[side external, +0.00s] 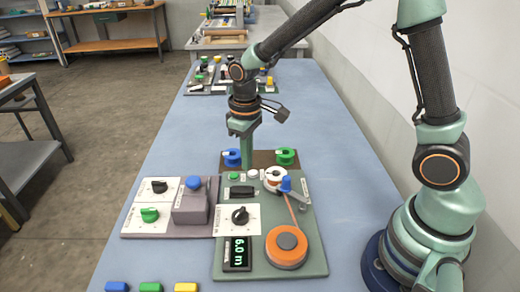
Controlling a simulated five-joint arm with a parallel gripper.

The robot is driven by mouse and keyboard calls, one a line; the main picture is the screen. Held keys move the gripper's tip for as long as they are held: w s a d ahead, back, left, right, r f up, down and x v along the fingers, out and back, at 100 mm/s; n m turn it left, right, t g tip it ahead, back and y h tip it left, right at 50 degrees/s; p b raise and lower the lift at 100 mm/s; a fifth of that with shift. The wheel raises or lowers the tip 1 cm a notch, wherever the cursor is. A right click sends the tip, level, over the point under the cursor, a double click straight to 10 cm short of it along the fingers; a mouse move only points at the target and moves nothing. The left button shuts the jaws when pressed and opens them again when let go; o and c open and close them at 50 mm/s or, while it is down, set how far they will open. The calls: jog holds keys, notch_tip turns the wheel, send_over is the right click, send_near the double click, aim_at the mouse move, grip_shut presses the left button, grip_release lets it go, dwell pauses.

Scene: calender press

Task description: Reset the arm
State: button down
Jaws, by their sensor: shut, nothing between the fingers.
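My gripper (247,150) points down over the back edge of the green press panel (265,262). Its narrow fingers are shut with nothing between them. Whether the fingertips touch anything below cannot be told. The panel carries an orange roll (287,246), a smaller white and orange reel (275,178) with a blue-topped lever (287,185), a black knob (240,215) and a display (237,254) reading 6.0 m. A grey panel (135,222) to the left has a black knob (159,187), a green knob (150,214) and a blue-topped block (192,203).
A blue spool (232,158) and a green spool (285,157) stand on a brown board behind the panel. Blue (117,287), green (151,287) and yellow (186,287) blocks lie at the front. More panels (205,78) stand farther back. The blue table (170,140) is clear at left.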

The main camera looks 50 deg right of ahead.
jog(key=s+d+r+m+t, duration=0.1)
jog(key=s+d+r+t, duration=0.1)
jog(key=s+r, duration=0.3)
jog(key=s+d+r+m+t, duration=0.2)
jog(key=s+r, duration=0.4)
jog(key=r, duration=0.3)
jog(key=shift+d+r+t, duration=0.35)
jog(key=shift+d+t, duration=0.45)
jog(key=shift+d, duration=0.05)
jog(key=shift+w, duration=0.1)
jog(key=w+a+f+n+g, duration=0.2)
jog(key=w+n, duration=0.4)
jog(key=n, duration=0.7)
jog(key=w+a+f+n+g, duration=0.3)
jog(key=w+a+f+n, duration=0.2)
jog(key=n, duration=0.9)
jog(key=shift+w+f, duration=0.25)
jog(key=shift+w, duration=0.5)
